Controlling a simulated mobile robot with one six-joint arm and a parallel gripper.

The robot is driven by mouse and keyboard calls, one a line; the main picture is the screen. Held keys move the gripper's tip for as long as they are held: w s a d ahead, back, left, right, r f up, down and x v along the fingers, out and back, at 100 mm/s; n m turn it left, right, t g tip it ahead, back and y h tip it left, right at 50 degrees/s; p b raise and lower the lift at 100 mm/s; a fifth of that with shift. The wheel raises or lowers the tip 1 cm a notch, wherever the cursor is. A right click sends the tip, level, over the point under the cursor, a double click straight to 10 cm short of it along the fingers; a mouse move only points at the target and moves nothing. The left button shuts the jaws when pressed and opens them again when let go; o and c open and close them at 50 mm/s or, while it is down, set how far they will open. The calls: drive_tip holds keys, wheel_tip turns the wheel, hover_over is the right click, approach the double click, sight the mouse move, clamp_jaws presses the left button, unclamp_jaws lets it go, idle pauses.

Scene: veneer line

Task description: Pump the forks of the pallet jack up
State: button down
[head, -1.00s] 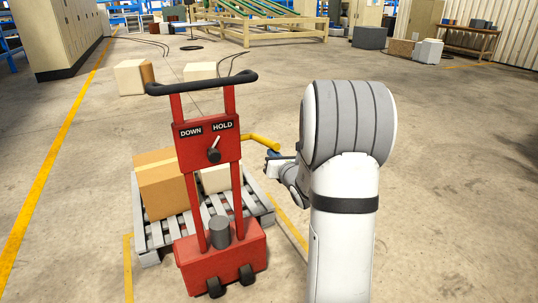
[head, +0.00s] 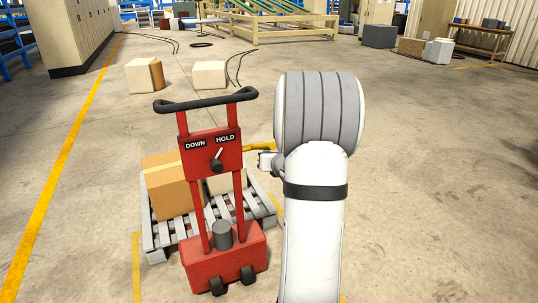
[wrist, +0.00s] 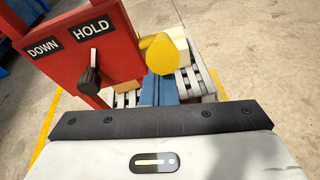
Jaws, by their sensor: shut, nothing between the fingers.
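The red pallet jack (head: 223,255) stands left of my arm, with a black handlebar and a panel (head: 205,153) marked DOWN and HOLD. Its black selector (head: 217,164) points toward HOLD, also in the wrist view (wrist: 92,74). A yellow pump lever (head: 258,148) sticks out on the right of the panel, nearly level. In the wrist view the lever's round end (wrist: 160,53) is just beyond my gripper's blue fingers (wrist: 158,91). The fingers are shut and empty; whether they touch the lever is unclear. The forks are hidden under the pallet.
A grey pallet (head: 160,240) carries a cardboard box (head: 172,190) and a paler box behind the jack. Two pale blocks (head: 140,76) (head: 208,74) lie farther back near loose cables. Floor to the right of my arm is clear.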

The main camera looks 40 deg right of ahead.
drive_tip(key=shift+s+d, duration=0.1)
drive_tip(key=s+a+b, duration=0.3)
drive_tip(key=s, duration=0.8)
drive_tip(key=shift+a+f, duration=0.35)
drive_tip(key=shift+f, duration=0.1)
